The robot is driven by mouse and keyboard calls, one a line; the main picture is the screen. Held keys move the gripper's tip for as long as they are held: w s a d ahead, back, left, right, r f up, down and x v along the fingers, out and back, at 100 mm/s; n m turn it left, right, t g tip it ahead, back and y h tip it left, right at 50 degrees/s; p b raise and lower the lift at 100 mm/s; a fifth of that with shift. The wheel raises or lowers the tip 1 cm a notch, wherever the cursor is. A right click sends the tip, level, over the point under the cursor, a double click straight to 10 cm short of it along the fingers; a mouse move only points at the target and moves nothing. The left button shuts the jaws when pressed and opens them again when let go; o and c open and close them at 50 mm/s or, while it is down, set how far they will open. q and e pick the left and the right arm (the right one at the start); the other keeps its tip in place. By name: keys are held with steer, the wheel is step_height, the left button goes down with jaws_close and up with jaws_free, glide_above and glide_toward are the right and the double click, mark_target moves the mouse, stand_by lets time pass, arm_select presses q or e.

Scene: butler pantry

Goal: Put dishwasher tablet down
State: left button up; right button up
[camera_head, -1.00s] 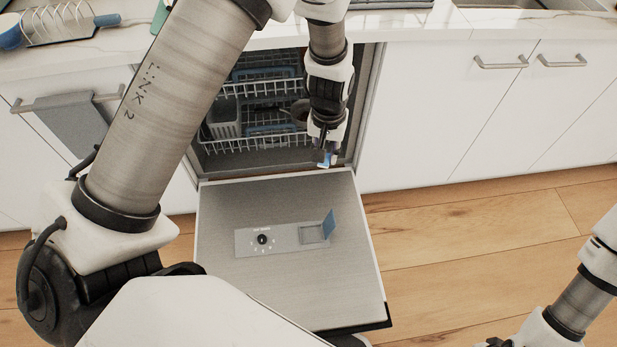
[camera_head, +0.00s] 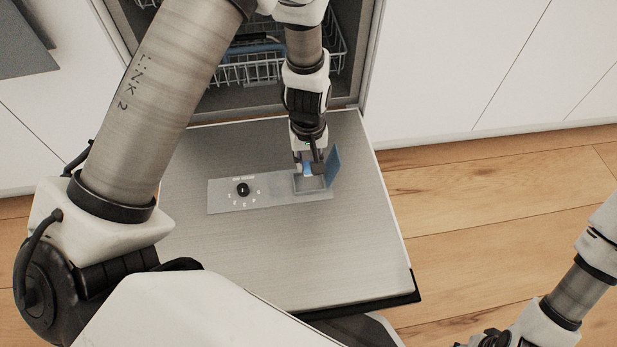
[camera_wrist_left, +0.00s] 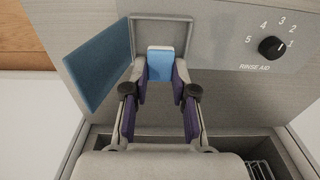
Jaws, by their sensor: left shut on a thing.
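The dishwasher tablet (camera_wrist_left: 160,64) is blue with a pale top edge. My left gripper (camera_head: 308,168) is shut on it, one finger on each side in the left wrist view (camera_wrist_left: 160,75). The tablet also shows as a small blue patch in the head view (camera_head: 308,169). Gripper and tablet are at the detergent compartment (camera_head: 312,188) in the open dishwasher door (camera_head: 300,240). Whether the tablet touches the compartment floor I cannot tell. The compartment's blue lid (camera_head: 333,167) stands open; it is large at the left of the wrist view (camera_wrist_left: 97,67).
A rinse aid dial (camera_head: 243,188) is left of the compartment in the head view. The wire rack (camera_head: 250,70) is inside the dishwasher behind my left arm. My right arm (camera_head: 575,295) is over wooden floor at the lower right.

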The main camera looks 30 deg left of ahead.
mark_target(309, 181)
arm_select(q)
step_height(309, 181, down, 6)
steer(key=b, duration=0.2)
steer(key=shift+r+b, duration=0.25)
steer(key=shift+b, duration=0.15)
steer(key=shift+f, duration=0.25)
steer(key=shift+r, duration=0.2)
jaws_close()
steer(key=shift+f, duration=0.25)
steer(key=o, duration=0.6)
jaws_free()
steer(key=shift+r, duration=0.1)
step_height(309, 181, up, 12)
steer(key=p, duration=0.6)
steer(key=shift+r, duration=0.15)
